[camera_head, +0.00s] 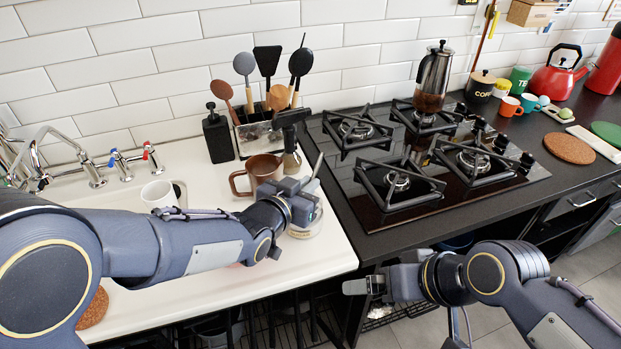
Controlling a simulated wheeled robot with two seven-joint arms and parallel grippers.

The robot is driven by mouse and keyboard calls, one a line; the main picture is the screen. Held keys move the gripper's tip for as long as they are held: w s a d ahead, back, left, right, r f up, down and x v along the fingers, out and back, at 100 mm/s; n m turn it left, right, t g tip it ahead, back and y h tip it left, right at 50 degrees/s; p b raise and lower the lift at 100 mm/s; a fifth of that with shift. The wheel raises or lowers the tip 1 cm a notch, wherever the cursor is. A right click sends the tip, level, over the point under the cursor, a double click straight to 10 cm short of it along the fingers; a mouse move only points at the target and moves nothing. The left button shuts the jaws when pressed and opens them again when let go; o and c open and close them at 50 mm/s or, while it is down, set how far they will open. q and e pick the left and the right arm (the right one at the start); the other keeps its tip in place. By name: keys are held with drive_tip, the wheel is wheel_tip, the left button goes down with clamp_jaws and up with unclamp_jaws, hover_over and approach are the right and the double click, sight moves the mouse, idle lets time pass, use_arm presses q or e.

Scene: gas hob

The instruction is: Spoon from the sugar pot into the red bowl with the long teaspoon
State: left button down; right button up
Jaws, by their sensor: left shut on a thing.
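My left gripper (306,200) is shut over the white counter (330,255), near its right end. A thin grey handle (317,168) sticks up at its fingers and looks like the long teaspoon; its lower end is hidden. Just below the gripper is a clear round glass vessel (305,231), partly covered, which may be the sugar pot; its contents cannot be made out. I cannot make out the red bowl; my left arm covers much of the counter. My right gripper (362,286) is in front of the counter edge, apart from these things; its finger gap is unclear.
A utensil holder (260,137) and black bottle (217,137) are further back. A white cup (159,195) is by the sink. The gas hob (450,200) lies to the right.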

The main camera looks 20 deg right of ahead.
sight(315, 171)
use_arm(q)
drive_tip(key=shift+f, duration=0.65)
drive_tip(key=shift+s+a+f+b, duration=0.1)
drive_tip(key=shift+f+b, duration=0.2)
drive_tip(key=shift+f, duration=0.15)
drive_tip(key=shift+s+a+f+b, duration=0.1)
drive_tip(key=shift+f+b, duration=0.2)
drive_tip(key=shift+f, duration=0.1)
wheel_tip(315, 171, up, 2)
drive_tip(key=g+y+p, duration=0.1)
drive_tip(key=p, duration=0.4)
drive_tip(key=shift+w+d+r+p, duration=0.15)
drive_tip(key=shift+p, duration=0.2)
drive_tip(key=r+p, duration=0.1)
drive_tip(key=p, duration=0.2)
drive_tip(key=w+d+r+g+y+p, duration=0.1)
drive_tip(key=p, duration=0.2)
drive_tip(key=r+g+y+p, duration=0.1)
drive_tip(key=p, duration=0.3)
drive_tip(key=shift+w+d, duration=0.35)
drive_tip(key=r+p, duration=0.1)
drive_tip(key=r+g+y+p, duration=0.1)
drive_tip(key=p, duration=0.1)
drive_tip(key=r+p, duration=0.1)
drive_tip(key=p, duration=0.1)
drive_tip(key=shift+w+d+r+y, duration=0.3)
drive_tip(key=shift+w+d, duration=0.05)
